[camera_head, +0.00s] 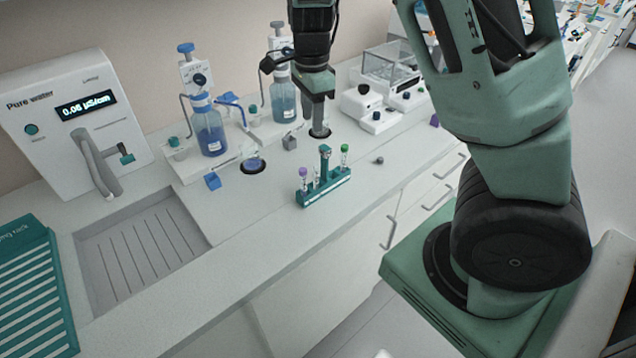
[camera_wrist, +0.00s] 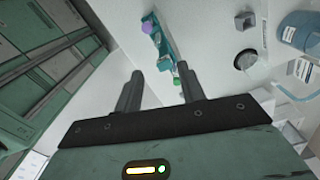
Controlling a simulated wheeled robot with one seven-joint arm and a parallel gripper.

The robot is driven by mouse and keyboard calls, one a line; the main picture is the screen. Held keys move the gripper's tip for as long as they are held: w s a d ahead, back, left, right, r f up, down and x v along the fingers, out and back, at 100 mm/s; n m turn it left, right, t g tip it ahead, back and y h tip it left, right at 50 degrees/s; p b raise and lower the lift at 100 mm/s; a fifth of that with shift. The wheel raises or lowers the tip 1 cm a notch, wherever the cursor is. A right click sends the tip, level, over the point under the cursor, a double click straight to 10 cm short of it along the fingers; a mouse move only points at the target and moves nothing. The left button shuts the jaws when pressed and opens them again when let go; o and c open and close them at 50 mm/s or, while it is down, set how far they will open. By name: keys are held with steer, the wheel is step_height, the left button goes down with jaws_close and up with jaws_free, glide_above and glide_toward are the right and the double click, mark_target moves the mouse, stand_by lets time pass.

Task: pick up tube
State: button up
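A teal rack (camera_head: 323,188) stands on the counter near its front edge. It holds a purple-capped tube (camera_head: 304,174) at its left end and a green-capped tube (camera_head: 344,152) at its right end, both upright. A teal handle rises between them. My gripper (camera_head: 319,128) hangs above and behind the rack. In the wrist view my gripper (camera_wrist: 160,82) is open and empty. There the green cap (camera_wrist: 176,82) shows between the fingers, closer to the right one, and the purple cap (camera_wrist: 148,26) lies farther up along the rack (camera_wrist: 160,44). The tube bodies are mostly hidden in the wrist view.
Blue-liquid bottles (camera_head: 210,130) and a grey cube (camera_head: 290,142) stand behind the rack. A sink (camera_head: 140,245) and a pure water unit (camera_head: 75,125) are farther left. The counter just left of the rack is clear.

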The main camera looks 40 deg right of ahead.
glide_toward(316, 166)
steer(key=f, duration=0.5)
steer(key=shift+w+a+f+p, duration=0.1)
steer(key=shift+w+a+p, duration=0.15)
steer(key=shift+p, duration=0.1)
steer(key=shift+s+d+f+p, duration=0.15)
steer(key=shift+f+p, duration=0.15)
steer(key=shift+f, duration=1.05)
steer(key=shift+s+d+f+p, duration=0.15)
steer(key=shift+f+p, duration=0.1)
steer(key=shift+f, duration=1.1)
steer(key=shift+c, duration=0.2)
jaws_close()
